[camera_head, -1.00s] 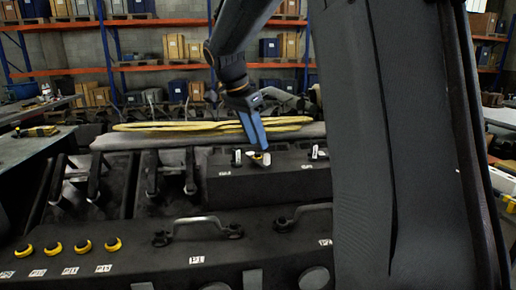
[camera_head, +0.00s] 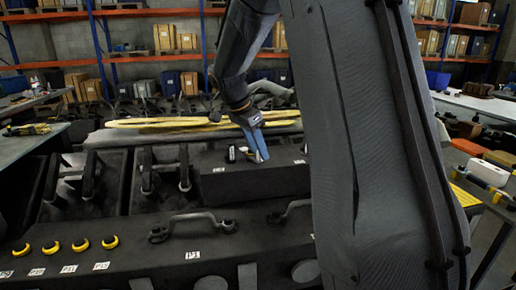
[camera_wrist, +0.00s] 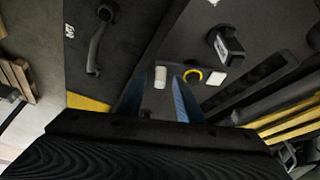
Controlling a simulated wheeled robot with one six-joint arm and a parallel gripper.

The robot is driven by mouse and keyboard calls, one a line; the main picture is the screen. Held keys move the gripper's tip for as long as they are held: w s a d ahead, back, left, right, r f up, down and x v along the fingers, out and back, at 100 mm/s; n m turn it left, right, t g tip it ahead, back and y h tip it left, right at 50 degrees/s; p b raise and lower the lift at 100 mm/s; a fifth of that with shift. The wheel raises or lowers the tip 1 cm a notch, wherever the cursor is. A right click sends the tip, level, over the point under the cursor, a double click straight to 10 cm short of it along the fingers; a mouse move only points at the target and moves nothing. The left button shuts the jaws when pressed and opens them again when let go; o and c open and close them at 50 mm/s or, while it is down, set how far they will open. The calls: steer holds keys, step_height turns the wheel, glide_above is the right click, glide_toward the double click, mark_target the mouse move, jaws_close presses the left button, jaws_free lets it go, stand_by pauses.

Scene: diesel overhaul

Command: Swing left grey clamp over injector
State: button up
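My gripper (camera_wrist: 158,92) points down over the black block, its two blue fingers apart. It also shows in the head view (camera_head: 260,156). In the wrist view a small whitish cylinder (camera_wrist: 160,77) appears between the fingertips; I cannot tell if they touch it. A yellow ring (camera_wrist: 192,76), perhaps around the injector, lies just beyond the right finger. A dark upright piece with a pale edge (camera_wrist: 228,45), perhaps the left grey clamp, stands apart from the fingers; it seems to be the piece left of my gripper in the head view (camera_head: 232,153).
The black block (camera_head: 255,182) carries white labels. In front, a dark cover has a curved handle (camera_head: 192,221) and several yellow rings (camera_head: 80,244). Yellow cables (camera_head: 190,122) lie behind the block. Benches stand at left and right, with shelves at the back.

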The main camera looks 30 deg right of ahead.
jaws_close()
steer(key=shift+d, duration=0.1)
steer(key=d+n+t+b, duration=0.1)
steer(key=n, duration=0.1)
steer(key=shift+d+n, duration=0.1)
steer(key=shift+n, duration=0.2)
steer(key=n, duration=0.1)
steer(key=d+n+t, duration=0.1)
steer(key=shift+w+d+n+y, duration=0.15)
steer(key=shift+w+n+y, duration=0.1)
steer(key=shift+n+y, duration=0.15)
steer(key=d+n+p, duration=0.1)
steer(key=n, duration=0.1)
steer(key=w+n+t+y+p, duration=0.1)
steer(key=n+p, duration=0.1)
steer(key=shift+w+d+r, duration=0.1)
steer(key=shift+d+r, duration=0.05)
steer(key=shift+d, duration=0.25)
steer(key=shift+w+d+n+t+y+p, duration=0.25)
steer(key=shift+w+n+y+p, duration=0.25)
steer(key=shift+n, duration=0.5)
steer(key=shift+w+d+n+t+y+p, duration=0.25)
steer(key=shift+n+p, duration=0.4)
steer(key=shift+n, duration=0.35)
steer(key=shift+w, duration=0.1)
